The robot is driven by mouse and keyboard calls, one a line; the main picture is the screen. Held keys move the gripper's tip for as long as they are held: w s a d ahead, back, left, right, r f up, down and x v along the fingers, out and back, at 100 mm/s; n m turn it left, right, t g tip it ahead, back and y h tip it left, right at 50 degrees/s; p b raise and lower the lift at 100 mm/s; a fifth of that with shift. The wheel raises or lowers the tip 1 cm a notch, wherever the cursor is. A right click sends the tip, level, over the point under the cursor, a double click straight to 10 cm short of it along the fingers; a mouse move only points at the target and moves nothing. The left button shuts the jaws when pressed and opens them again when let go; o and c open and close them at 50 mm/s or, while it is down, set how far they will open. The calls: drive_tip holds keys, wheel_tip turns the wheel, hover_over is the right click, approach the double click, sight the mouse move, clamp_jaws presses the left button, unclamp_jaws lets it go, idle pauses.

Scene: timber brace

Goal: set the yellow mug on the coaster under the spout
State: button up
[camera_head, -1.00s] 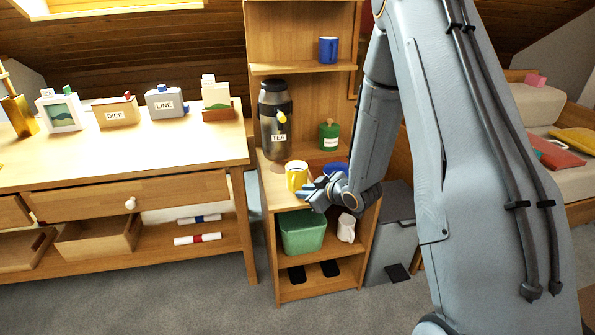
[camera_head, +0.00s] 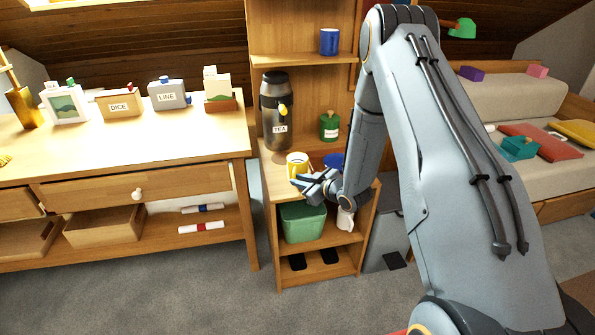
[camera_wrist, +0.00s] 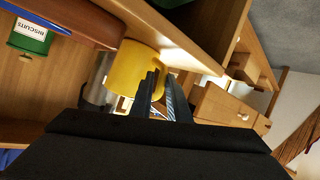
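In the wrist view the yellow mug (camera_wrist: 132,66) is just beyond my gripper (camera_wrist: 162,92). The two fingers lie close together, with a narrow gap at the mug's side. Whether they hold the handle is unclear. I cannot make out the coaster.
A blue item (camera_head: 334,160) stands right of the mug, partly behind my arm. A green tin (camera_head: 329,127) is at the counter's back. A green bin (camera_head: 302,222) and white mug (camera_head: 345,219) sit on the shelf below. A blue mug (camera_head: 329,41) is above.

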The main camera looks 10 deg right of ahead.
drive_tip(key=shift+w+a, duration=0.1)
drive_tip(key=shift+w, duration=0.1)
clamp_jaws()
drive_tip(key=shift+r, duration=0.1)
